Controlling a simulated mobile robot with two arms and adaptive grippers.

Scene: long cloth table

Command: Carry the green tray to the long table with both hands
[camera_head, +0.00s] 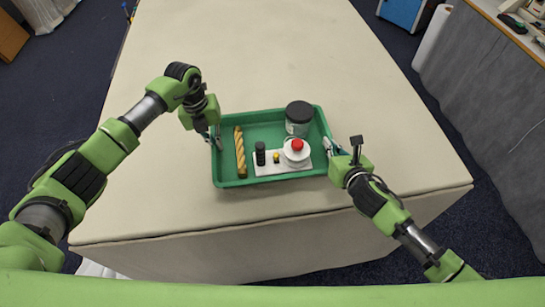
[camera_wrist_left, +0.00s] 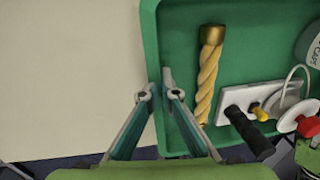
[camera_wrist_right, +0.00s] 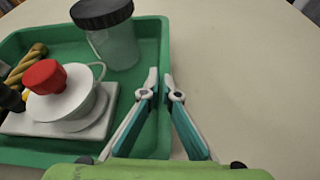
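The green tray (camera_head: 226,172) is over the near end of the long cloth-covered table (camera_head: 260,50); I cannot tell whether it rests on the cloth or hangs just above it. My left gripper (camera_head: 215,140) is at the tray's left wall, its fingers on both sides of the rim in the left wrist view (camera_wrist_left: 160,82). My right gripper (camera_head: 333,147) is at the right wall, its fingers closed around the rim in the right wrist view (camera_wrist_right: 160,78). The tray looks level.
In the tray are a twisted yellow stick (camera_head: 240,150), a clear jar with a black lid (camera_head: 298,110), and a white plate with a red-topped white piece (camera_head: 296,150) and small black and yellow pieces. The table beyond is clear. A grey-draped side table (camera_head: 480,100) stands right.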

